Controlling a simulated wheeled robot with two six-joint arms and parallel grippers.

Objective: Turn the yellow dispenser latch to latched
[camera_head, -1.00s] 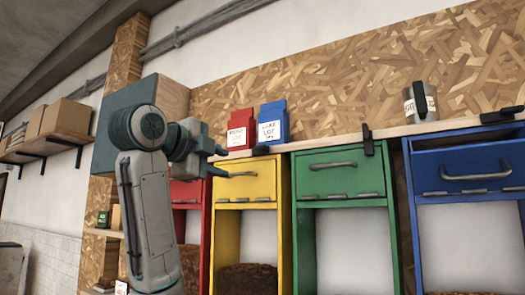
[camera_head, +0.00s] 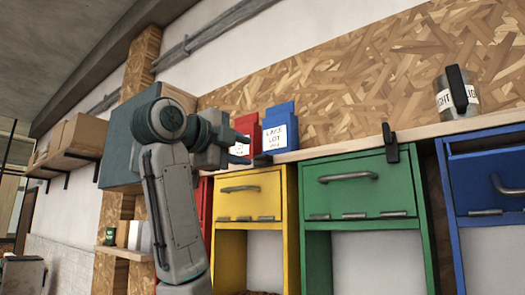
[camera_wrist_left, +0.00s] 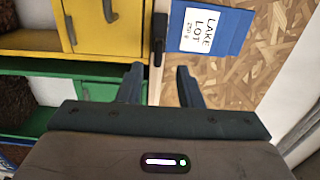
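The yellow dispenser (camera_head: 250,184) stands between the red and green ones, its front closed. Its black latch (camera_head: 263,160) sits on the shelf edge above it and looks low and roughly level, unlike the upright latch (camera_head: 390,143) over the green dispenser. My left gripper (camera_head: 240,149) is just left of the yellow latch. In the left wrist view my left gripper (camera_wrist_left: 160,86) has its fingers apart and nothing between them. The black latch (camera_wrist_left: 158,42) lies ahead of the gap, apart from the fingertips. My right gripper is not in view.
A blue LAKE LOT bag (camera_head: 281,126) stands on the shelf close behind the latch, with a red bag (camera_head: 249,127) beside it. A labelled canister (camera_head: 445,98) is farther right. A blue-grey wall box (camera_head: 122,135) is behind my left arm.

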